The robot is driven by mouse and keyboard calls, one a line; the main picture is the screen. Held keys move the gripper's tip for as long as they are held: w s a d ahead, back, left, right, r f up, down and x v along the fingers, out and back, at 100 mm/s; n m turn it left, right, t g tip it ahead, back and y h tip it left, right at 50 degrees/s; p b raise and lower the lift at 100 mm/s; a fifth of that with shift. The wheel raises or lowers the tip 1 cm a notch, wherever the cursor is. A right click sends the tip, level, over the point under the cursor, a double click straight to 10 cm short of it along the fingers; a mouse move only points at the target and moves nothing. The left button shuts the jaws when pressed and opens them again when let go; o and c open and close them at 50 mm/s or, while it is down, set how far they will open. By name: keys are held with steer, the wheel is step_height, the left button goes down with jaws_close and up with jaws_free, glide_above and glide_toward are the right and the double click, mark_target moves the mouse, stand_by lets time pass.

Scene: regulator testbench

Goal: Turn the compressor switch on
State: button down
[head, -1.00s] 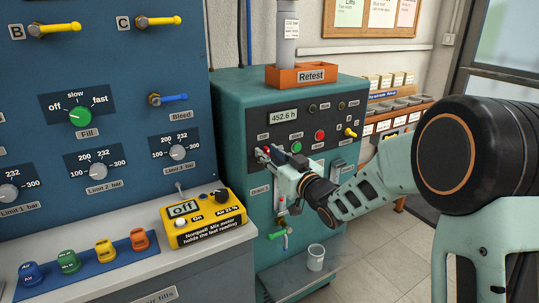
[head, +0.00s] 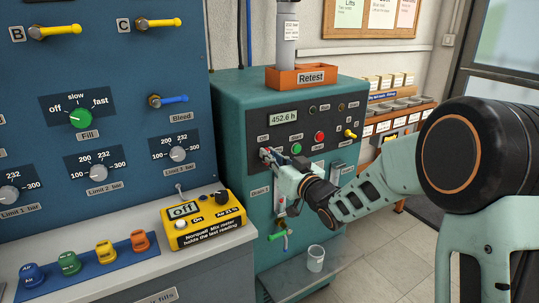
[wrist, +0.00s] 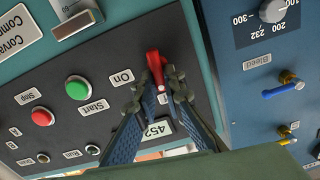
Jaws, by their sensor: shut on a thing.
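The compressor panel (head: 330,108) is the dark face of the teal cabinet, with an hour display (head: 284,119) reading 452.6 h. The compressor switch is a red lever (wrist: 154,64), seen in the wrist view beside the "On" label (wrist: 122,77). My gripper (wrist: 158,84) is shut on this red lever, one finger on each side. In the head view my gripper (head: 267,155) is at the panel's left side, just below the "Off" label (head: 263,138), and hides the lever. I cannot tell the lever's exact setting.
A green start button (wrist: 77,88) and a red stop button (wrist: 42,117) are close beside my gripper. The blue fill panel (head: 60,90) stands to the left. A yellow mix meter (head: 203,220) sits on the bench. A white cup (head: 316,258) stands below my arm.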

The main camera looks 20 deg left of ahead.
steer(key=shift+w+d+f+m+p, duration=0.2)
steer(key=shift+m+p, duration=1)
steer(key=shift+m, duration=1.55)
steer(key=shift+w+d+f+m+p, duration=0.15)
steer(key=shift+m+p, duration=1)
steer(key=shift+m, duration=1.65)
steer(key=shift+w+d+f+m+p, duration=0.1)
steer(key=shift+f+m+p, duration=0.15)
steer(key=shift+m+p, duration=1.75)
steer(key=shift+m+b, duration=0.8)
steer(key=shift+m, duration=0.15)
steer(key=c, duration=2)
jaws_free()
steer(key=shift+s, duration=0.1)
steer(key=v, duration=1.2)
